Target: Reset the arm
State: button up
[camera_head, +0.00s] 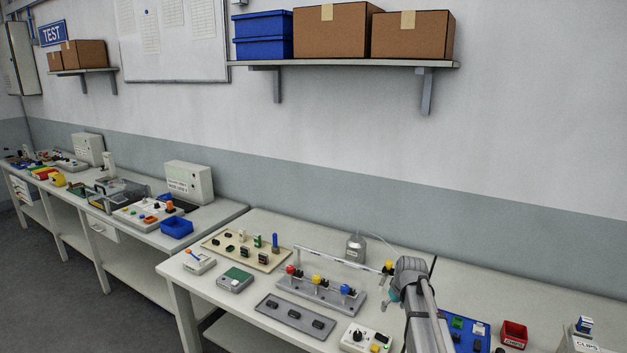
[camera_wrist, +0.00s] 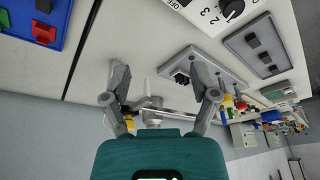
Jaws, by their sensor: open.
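My arm (camera_head: 418,300) rises at the front right of the near bench, bent over the bench top. My gripper (camera_wrist: 160,85) shows in the wrist view with its two grey fingers spread wide and nothing between them. Its teal body fills the lower middle of that view. In the head view the gripper is mostly hidden by the arm; a little teal shows beside it. The fingers appear apart from the things on the bench, though their height above it is hard to tell.
A grey rack with coloured knobs (camera_head: 318,291) stands left of my arm. A dark tray (camera_head: 294,315) and a white dial box (camera_head: 364,339) lie in front. The bench behind the mat looks clear.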

jog(key=s+a+m+g, duration=0.1)
jog(key=s+a, duration=0.3)
jog(key=s, duration=0.8)
jog(key=s+a+m+g+h, duration=0.1)
jog(key=s+a+g, duration=0.1)
jog(key=s, duration=1.1)
jog(key=shift+a+f, duration=0.4)
jog(key=shift+a, duration=0.5)
